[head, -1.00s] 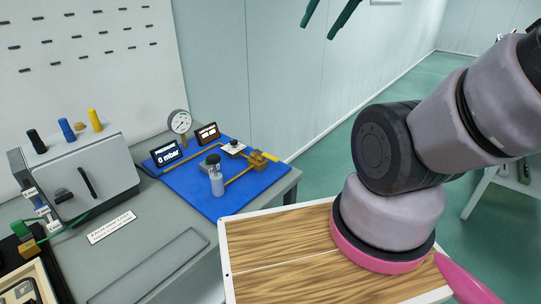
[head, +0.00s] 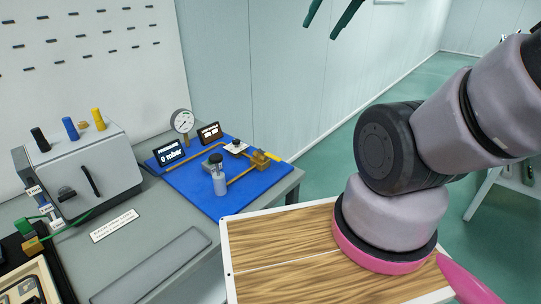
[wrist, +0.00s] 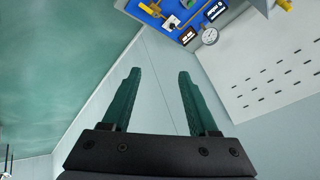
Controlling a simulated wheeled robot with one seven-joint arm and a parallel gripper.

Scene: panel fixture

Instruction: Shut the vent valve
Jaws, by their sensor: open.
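A blue board (head: 200,183) on the grey bench holds a small pipe circuit. At its right edge is a brass valve block (head: 261,160) with a yellow lever (head: 272,156) sticking out to the right. A black knob on a white plate (head: 236,147) sits behind it. I cannot read which one is labelled as the vent valve. A round gauge (head: 182,121) and a display reading 0 mbar (head: 169,153) stand at the back. My gripper (head: 320,31) is open and empty, high above and right of the board; its teal fingers also show in the wrist view (wrist: 160,74).
A grey box (head: 75,165) with black, blue and yellow posts stands at the left of the bench. A wood-topped surface (head: 285,260) is in front. A pale wall (head: 270,80) rises behind.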

